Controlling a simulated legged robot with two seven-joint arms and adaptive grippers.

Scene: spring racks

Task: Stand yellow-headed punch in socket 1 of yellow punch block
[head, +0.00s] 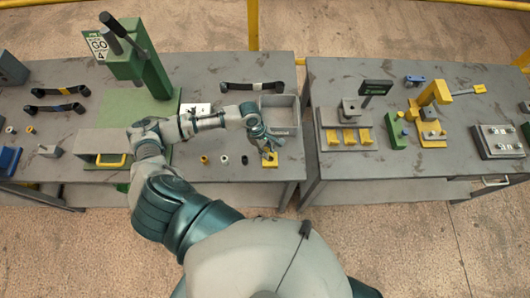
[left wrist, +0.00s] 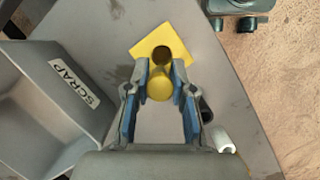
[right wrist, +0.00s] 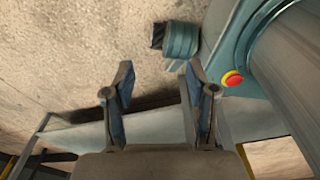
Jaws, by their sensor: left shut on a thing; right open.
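My left gripper (head: 268,150) is over the front right of the left bench, by the scrap bin. In the left wrist view its fingers (left wrist: 163,72) are shut on the yellow-headed punch (left wrist: 160,86), whose round yellow head faces the camera. The punch's lower part is hidden. The yellow punch block (left wrist: 142,46) lies just beyond the fingertips, with a dark round socket showing beside the punch head. The block also shows in the head view (head: 269,162), partly covered by the gripper. I cannot tell whether the punch touches it. My right gripper (right wrist: 158,78) is open and empty.
The grey scrap bin (left wrist: 50,100) stands close on the left in the left wrist view. Small cylinders (head: 224,160) stand along the front of the left bench. A green press (head: 140,65) is at the back left. The bench edge is near the block.

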